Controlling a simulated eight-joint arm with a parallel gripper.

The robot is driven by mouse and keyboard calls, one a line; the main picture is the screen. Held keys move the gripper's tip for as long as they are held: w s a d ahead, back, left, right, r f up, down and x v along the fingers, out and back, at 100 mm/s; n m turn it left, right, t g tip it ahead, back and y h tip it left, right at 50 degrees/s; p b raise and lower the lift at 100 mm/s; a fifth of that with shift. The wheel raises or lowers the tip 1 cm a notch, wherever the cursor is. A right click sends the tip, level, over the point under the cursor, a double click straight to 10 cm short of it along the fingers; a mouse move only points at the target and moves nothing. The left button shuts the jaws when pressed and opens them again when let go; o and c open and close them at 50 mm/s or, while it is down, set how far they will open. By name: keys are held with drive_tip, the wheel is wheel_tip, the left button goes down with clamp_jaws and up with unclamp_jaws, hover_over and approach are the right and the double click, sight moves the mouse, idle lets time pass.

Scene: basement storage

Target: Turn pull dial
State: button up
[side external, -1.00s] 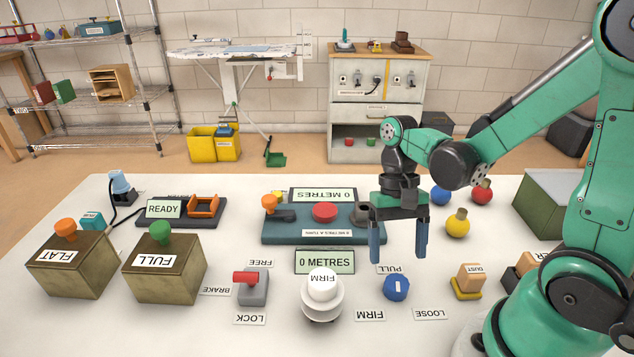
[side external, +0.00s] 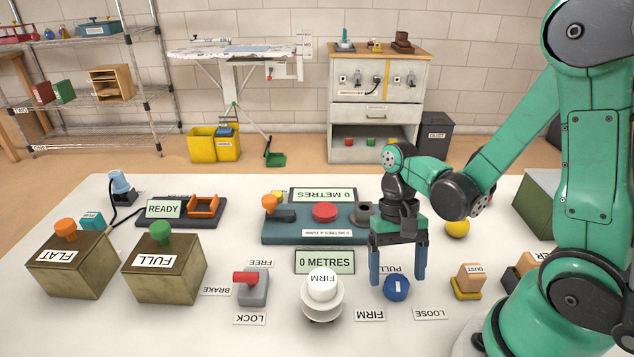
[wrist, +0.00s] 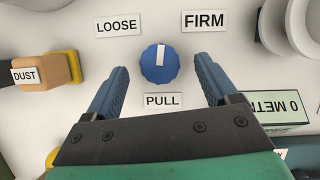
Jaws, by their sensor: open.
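The pull dial is a blue round knob (side external: 397,289) with a white pointer mark, on the white table beside its PULL label (side external: 391,269). In the wrist view the dial (wrist: 160,64) lies ahead of and between the fingers, its white mark pointing up between the LOOSE (wrist: 118,25) and FIRM (wrist: 205,20) labels. My gripper (side external: 398,281) is open and empty, fingers pointing down, just above and around the dial in the side view. In the wrist view the fingertips of my gripper (wrist: 157,75) stand apart on either side; contact with the dial is not visible.
A white stacked knob marked FIRM (side external: 322,292) stands left of the dial. A yellow-based block marked DUST (side external: 468,282) is to the right. A teal panel with a red button (side external: 325,212) is behind. A red-handled lever (side external: 250,285) stands farther left.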

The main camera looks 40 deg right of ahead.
drive_tip(key=shift+s+a+f, duration=0.2)
drive_tip(key=shift+f, duration=0.45)
clamp_jaws()
drive_tip(key=shift+m, duration=0.8)
drive_tip(key=shift+y, duration=0.3)
unclamp_jaws()
